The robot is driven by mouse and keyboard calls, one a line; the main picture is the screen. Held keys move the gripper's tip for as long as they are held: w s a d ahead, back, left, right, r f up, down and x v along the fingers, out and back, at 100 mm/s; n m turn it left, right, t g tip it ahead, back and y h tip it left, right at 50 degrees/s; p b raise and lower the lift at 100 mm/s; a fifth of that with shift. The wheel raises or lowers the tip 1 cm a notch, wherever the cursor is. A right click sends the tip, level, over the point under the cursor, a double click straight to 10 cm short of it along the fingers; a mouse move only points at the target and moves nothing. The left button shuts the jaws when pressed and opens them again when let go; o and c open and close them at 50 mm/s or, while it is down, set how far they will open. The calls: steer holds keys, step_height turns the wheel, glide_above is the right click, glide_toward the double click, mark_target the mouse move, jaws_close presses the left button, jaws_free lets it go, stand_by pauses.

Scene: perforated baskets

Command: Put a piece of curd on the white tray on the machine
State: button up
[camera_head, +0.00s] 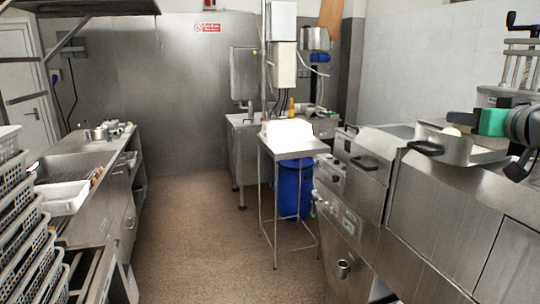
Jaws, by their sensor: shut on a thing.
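My gripper (459,119) reaches in from the right above the machine, with its dark fingers pointing left and a green part behind them. It is shut on a small pale piece, seemingly the curd (452,131), of which only a little shows at the fingertips. The piece is over a shallow steel tray-like box (458,150) on top of the steel machine (440,205); I cannot tell whether it touches the box. No clearly white tray shows on the machine; the box looks metallic.
A small stand (292,147) with a white block-like thing (287,132) stands mid-room, a blue barrel (291,190) behind it. Perforated baskets (25,235) are stacked at the left. A white tub (65,197) sits by the left counter. The middle floor is clear.

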steer(key=a+f+n+y, duration=0.1)
steer(key=a+f+y, duration=0.1)
steer(key=a+f, duration=0.7)
steer(key=a+f+n+y, duration=0.2)
steer(key=a+f, duration=0.8)
steer(key=f, duration=1)
steer(key=a+f+n+y, duration=0.1)
steer(key=a+f+y, duration=0.1)
steer(key=a+f, duration=0.7)
step_height(320, 180, down, 6)
steer(key=shift+s+a+f+g, duration=0.1)
steer(key=shift+s+a+g, duration=0.15)
steer(key=shift+s+g, duration=0.2)
